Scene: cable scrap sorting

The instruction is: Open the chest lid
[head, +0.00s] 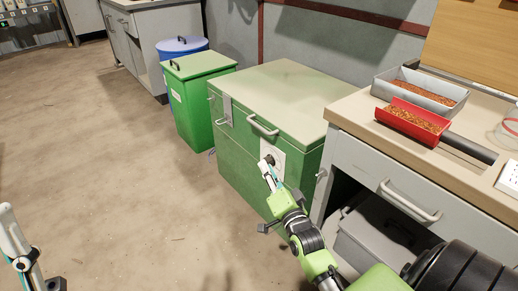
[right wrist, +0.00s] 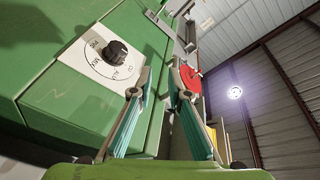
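The green chest (head: 240,170) stands on the floor with its pale green lid (head: 275,95) shut. A pale bar handle (head: 263,125) is on the front edge, and a latch plate (head: 227,108) is on the left side. A black knob (right wrist: 117,50) on a white labelled plate (right wrist: 88,62) sits on the chest's front. My right gripper (head: 267,172) is in front of this plate and partly covers it in the head view. In the right wrist view its fingers (right wrist: 162,88) are apart and empty, to the right of the knob. Part of my left gripper (head: 22,250) shows at the lower left edge.
A green bin (head: 200,105) and a blue bin (head: 180,45) stand left of the chest. A workbench (head: 365,110) on the right holds a grey tray (head: 390,90) and a red scoop (head: 408,128) of granules. The floor on the left is clear.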

